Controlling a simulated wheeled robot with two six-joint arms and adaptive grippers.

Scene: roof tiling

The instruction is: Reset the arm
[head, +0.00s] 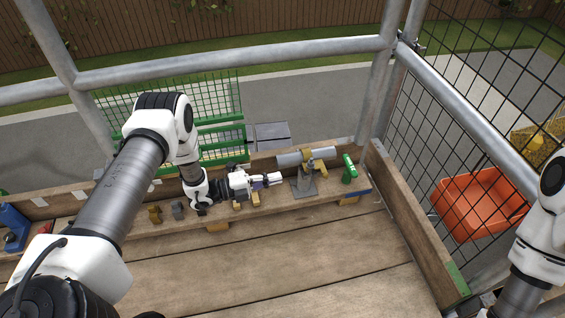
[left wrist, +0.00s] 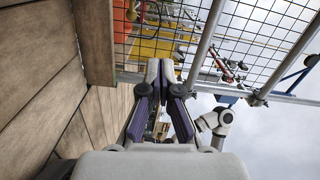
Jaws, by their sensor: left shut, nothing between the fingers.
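My left arm reaches in from the left in the head view, over the plank deck to the low wooden ledge. My left gripper (head: 276,180) points right above the ledge. Its fingers are shut with nothing between them. In the left wrist view the closed fingers (left wrist: 158,78) show in the middle, pads together. My right arm shows only in part at the right edge of the head view. Its gripper is out of the picture.
A grey tubular tool (head: 305,156) with yellow parts lies just right of my left gripper. A green item (head: 350,169) stands beyond it. A blue tool (head: 13,226) is far left. Metal rails and mesh surround the deck (head: 300,265); an orange tub (head: 478,202) sits outside.

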